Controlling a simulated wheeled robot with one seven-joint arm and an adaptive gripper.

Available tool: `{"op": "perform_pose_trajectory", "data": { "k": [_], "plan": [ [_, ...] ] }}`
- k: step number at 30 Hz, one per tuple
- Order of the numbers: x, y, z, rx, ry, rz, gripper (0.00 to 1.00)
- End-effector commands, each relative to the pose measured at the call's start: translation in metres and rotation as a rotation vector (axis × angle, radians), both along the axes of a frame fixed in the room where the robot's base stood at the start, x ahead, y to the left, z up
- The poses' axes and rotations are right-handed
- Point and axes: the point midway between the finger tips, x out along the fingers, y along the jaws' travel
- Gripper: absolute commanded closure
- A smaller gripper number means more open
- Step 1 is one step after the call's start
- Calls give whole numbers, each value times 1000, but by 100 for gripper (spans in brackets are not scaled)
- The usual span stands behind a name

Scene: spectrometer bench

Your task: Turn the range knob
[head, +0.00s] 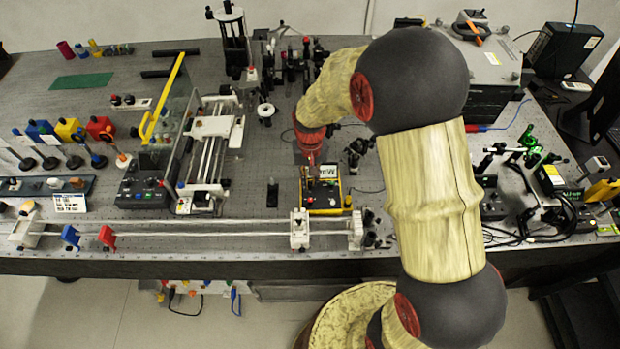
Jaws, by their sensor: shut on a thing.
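My gripper (312,163) points down at the yellow-edged black meter box (345,208) on the bench, below the red wrist of my arm. The meter has a pale dial face with dark lettering on its upper side. The fingertips are at the meter's face, left of the lettering, and are shut on what appears to be the range knob. The knob itself is too small and covered by the fingers to make out, so its setting cannot be read.
A small black post (272,192) stands to the left. Optical mounts and cables crowd the right. My arm hides part of the bench.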

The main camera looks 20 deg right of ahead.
Motion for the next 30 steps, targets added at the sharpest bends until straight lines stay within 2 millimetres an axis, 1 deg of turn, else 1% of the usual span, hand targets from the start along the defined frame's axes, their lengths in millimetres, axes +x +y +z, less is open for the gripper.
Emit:
{"op": "perform_pose_trajectory", "data": {
  "k": [9, 15, 21, 30],
  "plan": [
    [0, 0, 1, 0, -1, 277, 100],
    [0, 0, 1, 0, 0, 417, 100],
    [0, 0, 1, 0, 0, 511, 100],
    [0, 0, 0, 0, 0, 566, 100]
  ]
}}
